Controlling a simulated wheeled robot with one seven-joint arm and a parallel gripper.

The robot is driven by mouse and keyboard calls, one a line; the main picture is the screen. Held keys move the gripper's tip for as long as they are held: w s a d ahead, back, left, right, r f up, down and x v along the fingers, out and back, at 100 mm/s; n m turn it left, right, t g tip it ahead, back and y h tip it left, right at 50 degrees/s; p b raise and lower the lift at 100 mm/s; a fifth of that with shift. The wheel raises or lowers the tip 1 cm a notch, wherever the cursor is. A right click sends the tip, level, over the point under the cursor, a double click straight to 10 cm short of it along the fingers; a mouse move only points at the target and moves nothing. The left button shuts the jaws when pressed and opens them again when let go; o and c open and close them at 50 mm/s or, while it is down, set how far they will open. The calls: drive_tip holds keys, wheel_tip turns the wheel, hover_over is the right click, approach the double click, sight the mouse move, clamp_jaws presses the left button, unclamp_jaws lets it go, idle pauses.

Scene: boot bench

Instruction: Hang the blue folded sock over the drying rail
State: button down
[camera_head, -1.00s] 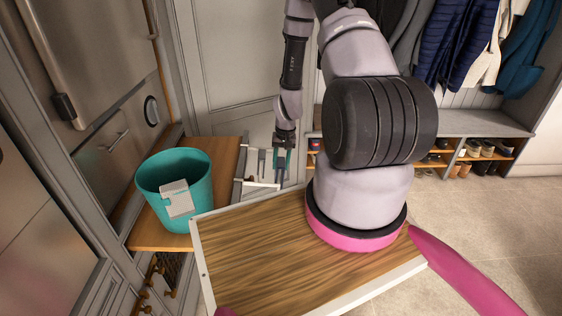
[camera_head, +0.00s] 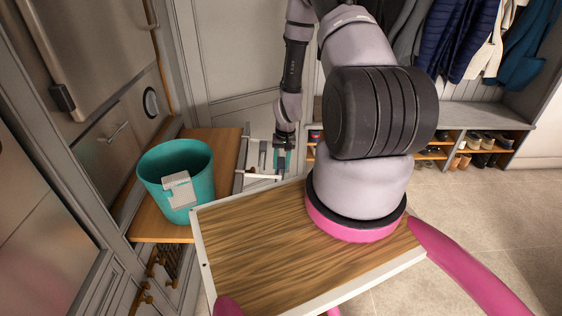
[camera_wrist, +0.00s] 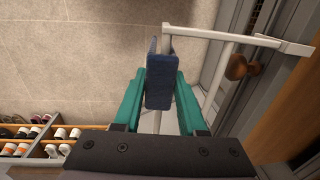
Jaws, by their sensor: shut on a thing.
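The blue folded sock (camera_wrist: 160,82) is held between the teal fingers of my gripper (camera_wrist: 160,92) in the wrist view. The white drying rail (camera_wrist: 235,36) has a bar that runs to the sock's far end and shows again below it. The sock's two layers part at that end, with the bar lined up between them. I cannot tell whether the sock rests on the bar. In the head view, my gripper (camera_head: 281,165) points down at the rail (camera_head: 262,177), beside the wooden bench. The sock is not clearly visible there.
A teal bucket (camera_head: 200,172) with a grey-white piece on its front stands on the wooden bench (camera_head: 222,150). A brown knob (camera_wrist: 236,67) sits close to the rail. Shoe cubbies (camera_head: 470,150) and hanging coats (camera_head: 460,40) are at the back right. The floor at right is clear.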

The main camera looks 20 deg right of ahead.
drive_tip(key=shift+f, duration=0.25)
drive_tip(key=shift+c, duration=2)
unclamp_jaws()
drive_tip(key=r, duration=0.7)
drive_tip(key=d+r, duration=0.1)
drive_tip(key=r, duration=0.2)
drive_tip(key=shift+s+r, duration=0.25)
drive_tip(key=shift+r, duration=0.15)
